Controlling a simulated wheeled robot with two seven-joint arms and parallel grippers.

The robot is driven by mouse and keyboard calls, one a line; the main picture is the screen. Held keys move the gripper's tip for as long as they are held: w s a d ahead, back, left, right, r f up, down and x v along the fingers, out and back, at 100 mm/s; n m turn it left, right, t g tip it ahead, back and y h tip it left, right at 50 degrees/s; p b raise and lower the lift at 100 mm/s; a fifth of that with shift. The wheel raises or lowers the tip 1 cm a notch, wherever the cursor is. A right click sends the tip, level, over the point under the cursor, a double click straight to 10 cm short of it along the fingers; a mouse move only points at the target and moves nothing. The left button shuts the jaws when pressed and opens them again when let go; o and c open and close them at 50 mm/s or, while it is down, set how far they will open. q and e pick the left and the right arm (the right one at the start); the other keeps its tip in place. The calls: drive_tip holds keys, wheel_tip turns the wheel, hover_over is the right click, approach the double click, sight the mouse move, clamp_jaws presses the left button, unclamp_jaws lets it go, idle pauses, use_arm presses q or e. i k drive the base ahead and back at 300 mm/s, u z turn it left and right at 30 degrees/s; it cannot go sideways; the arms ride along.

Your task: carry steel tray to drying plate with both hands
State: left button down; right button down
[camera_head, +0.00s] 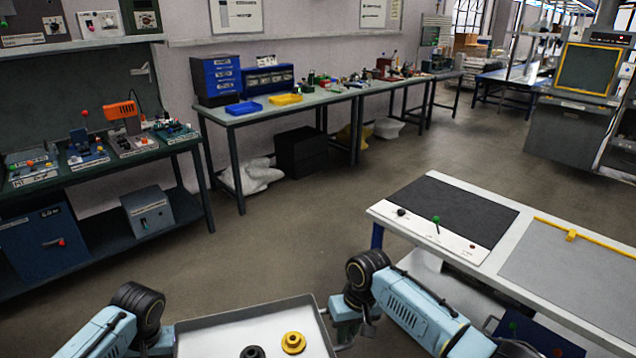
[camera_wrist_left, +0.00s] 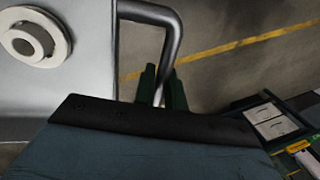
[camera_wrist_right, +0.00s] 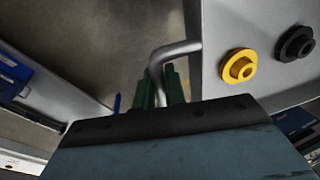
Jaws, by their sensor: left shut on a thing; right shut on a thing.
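The steel tray (camera_head: 215,340) is at the bottom of the head view, held in front of me between my two grippers. A yellow flanged part (camera_head: 293,342) and a black one (camera_head: 252,352) lie in it; a white ring-shaped part (camera_wrist_left: 35,37) shows in the left wrist view. My left gripper (camera_wrist_left: 162,88) is shut on the tray's bent bar handle (camera_wrist_left: 172,45). My right gripper (camera_wrist_right: 160,90) is shut on the other handle (camera_wrist_right: 172,50). A dark flat plate (camera_head: 445,212), likely the drying plate, lies on a white table to the right, apart from the tray.
The white table (camera_head: 385,209) has a control strip with a green-tipped lever (camera_head: 436,220) beside the dark plate. A grey mat (camera_head: 570,275) with a yellow rail (camera_head: 590,240) lies to its right. Workbenches (camera_head: 290,110) line the back wall. Open floor (camera_head: 290,230) lies between.

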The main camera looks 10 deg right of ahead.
sight(449, 208)
drive_tip(key=z, duration=0.3)
drive_tip(key=i, duration=1.25)
drive_tip(key=z, duration=0.7)
drive_tip(key=i, duration=1.2)
drive_tip(key=z, duration=0.75)
drive_tip(key=i, duration=0.75)
drive_tip(key=z, duration=0.4)
